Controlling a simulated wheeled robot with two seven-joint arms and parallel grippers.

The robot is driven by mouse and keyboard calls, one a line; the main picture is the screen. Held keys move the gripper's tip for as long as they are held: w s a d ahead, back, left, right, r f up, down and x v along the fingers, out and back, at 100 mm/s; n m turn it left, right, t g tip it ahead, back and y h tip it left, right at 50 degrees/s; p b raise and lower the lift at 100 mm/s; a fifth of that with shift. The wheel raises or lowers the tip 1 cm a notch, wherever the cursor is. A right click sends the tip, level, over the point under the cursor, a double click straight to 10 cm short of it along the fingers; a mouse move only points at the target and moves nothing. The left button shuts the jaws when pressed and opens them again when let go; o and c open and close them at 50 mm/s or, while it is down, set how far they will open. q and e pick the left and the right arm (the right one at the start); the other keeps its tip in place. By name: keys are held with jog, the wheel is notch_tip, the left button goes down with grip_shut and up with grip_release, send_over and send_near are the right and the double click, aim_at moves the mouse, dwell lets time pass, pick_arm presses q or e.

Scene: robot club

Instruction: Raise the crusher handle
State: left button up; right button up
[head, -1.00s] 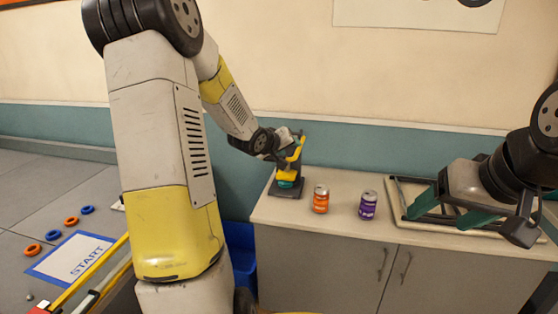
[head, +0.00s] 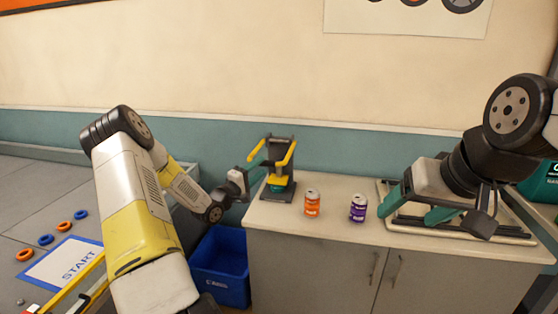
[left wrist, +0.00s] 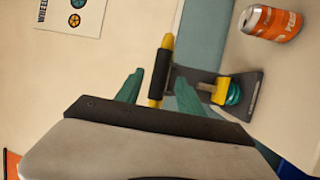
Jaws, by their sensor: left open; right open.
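The can crusher (head: 283,190) stands upright at the left end of the counter, with a dark frame, a teal part low down and a yellow handle (head: 287,154). The handle's bar is up near the frame's top. My left gripper (head: 257,166) is at the crusher's left side. In the left wrist view, its teal fingers (left wrist: 158,92) are open, with the handle's dark-gripped yellow bar (left wrist: 160,70) showing between them, apart from both. Whether the bar lies within finger reach is hard to tell. My right gripper (head: 420,207) is open and empty above the counter's right part.
An orange can (head: 312,204) and a purple can (head: 358,208) stand right of the crusher; the orange one also shows in the left wrist view (left wrist: 272,22). A framed tray (head: 510,233) lies under my right gripper. A blue bin (head: 222,270) stands left of the counter.

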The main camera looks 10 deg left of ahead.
pick_arm(q)
jog(key=x, duration=0.6)
jog(key=shift+w, duration=0.25)
jog(key=shift+d, duration=0.15)
grip_shut()
dwell(1.0)
